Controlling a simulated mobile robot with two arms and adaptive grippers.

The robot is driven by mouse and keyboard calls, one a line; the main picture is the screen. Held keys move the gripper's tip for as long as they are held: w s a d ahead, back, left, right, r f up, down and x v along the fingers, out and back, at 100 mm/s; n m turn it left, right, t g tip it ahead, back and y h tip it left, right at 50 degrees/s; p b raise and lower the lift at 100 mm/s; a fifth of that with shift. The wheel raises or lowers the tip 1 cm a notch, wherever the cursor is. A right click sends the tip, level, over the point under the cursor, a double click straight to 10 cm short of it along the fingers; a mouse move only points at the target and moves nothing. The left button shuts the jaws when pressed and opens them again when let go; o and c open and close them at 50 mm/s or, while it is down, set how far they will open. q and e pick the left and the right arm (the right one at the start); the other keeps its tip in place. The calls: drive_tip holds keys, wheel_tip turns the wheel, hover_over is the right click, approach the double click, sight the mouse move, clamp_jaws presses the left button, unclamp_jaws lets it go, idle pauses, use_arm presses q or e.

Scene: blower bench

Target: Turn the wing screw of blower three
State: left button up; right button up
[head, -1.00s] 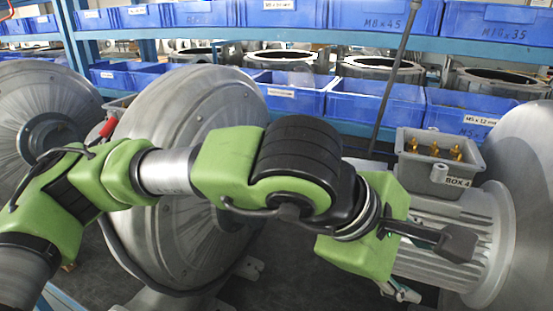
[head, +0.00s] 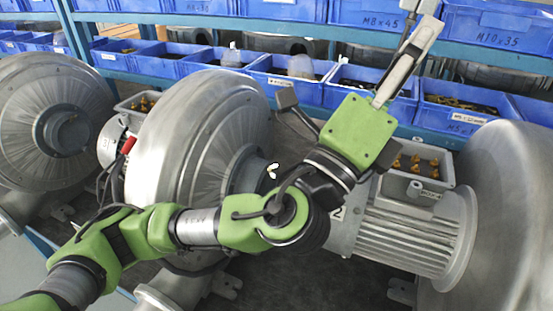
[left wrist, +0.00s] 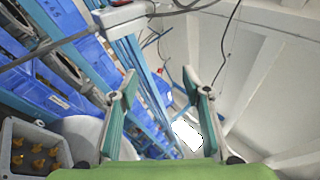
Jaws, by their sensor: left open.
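My left arm comes in from the left across the head view. Its gripper (head: 420,38) is open and empty, raised in front of the blue bins, above the right motor. In the left wrist view the two fingers (left wrist: 163,100) stand apart with nothing between them. A middle blower (head: 205,120) stands behind my arm, and another blower (head: 65,130) is at the far left. The right motor (head: 405,235) carries an open grey box (head: 436,203) with brass pieces (head: 420,165). My right gripper is not in view.
Blue bins (head: 450,115) fill the shelf rack behind the blowers. A red part (head: 128,145) shows left of the middle blower. A large grey disc (head: 490,200) stands at the right edge. An open box with brass pieces (left wrist: 35,135) shows in the left wrist view.

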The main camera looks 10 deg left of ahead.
use_arm(q)
drive_tip(key=w+a+f+n+y+p, duration=0.2)
drive_tip(key=w+a+f+n+y, duration=0.4)
drive_tip(key=y, duration=0.3)
drive_tip(key=n+g+y+p, duration=0.3)
drive_tip(key=n+g+y, duration=0.2)
drive_tip(key=g+y, duration=0.3)
approach(276, 172)
drive_tip(key=shift+t+y, duration=0.3)
drive_tip(key=shift+y, duration=0.2)
drive_tip(key=p+x, duration=0.1)
drive_tip(key=x, duration=0.1)
drive_tip(key=p+x, duration=0.1)
drive_tip(key=x, duration=0.2)
drive_tip(key=p+x, duration=0.1)
drive_tip(key=x, duration=0.1)
drive_tip(key=shift+w+d+f, duration=0.15)
drive_tip(key=shift+d+f, duration=0.15)
drive_tip(key=shift+w+f, duration=0.3)
drive_tip(key=shift+w, duration=0.1)
drive_tip(key=c, duration=1.1)
